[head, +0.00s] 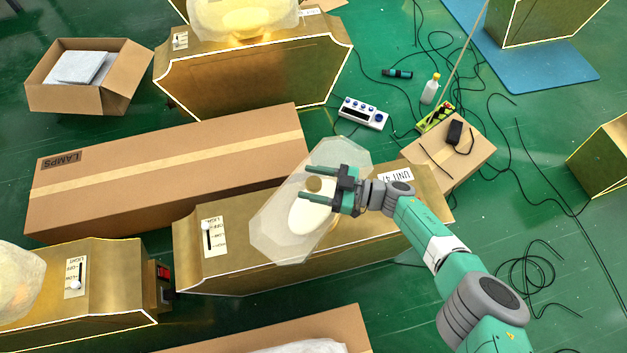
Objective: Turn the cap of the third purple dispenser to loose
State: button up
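No purple dispenser shows in the head view. Several gold units stand on the floor. The middle one (345,244) has a translucent, faceted pale piece (272,222) on top with a bright whitish oval inside. A small round brownish knob or cap (314,184) shows at that piece. My gripper (304,182) is above it, fingers pointing left. The two green fingers are spread apart, one above and one below the round spot in the picture. I cannot tell whether they touch it or hover over it. Which dispenser is third is not clear.
A long cardboard box marked LAMPS (170,170) lies behind the middle unit. A lit gold unit (255,75) stands at the back, another gold unit (115,295) at lower left. Cables, a white control box (363,113) and a cardboard box (470,160) clutter the green floor.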

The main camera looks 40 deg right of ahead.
jog(key=p+v, duration=0.1)
jog(key=v, duration=0.7)
jog(key=shift+w, duration=0.1)
dwell(0.4)
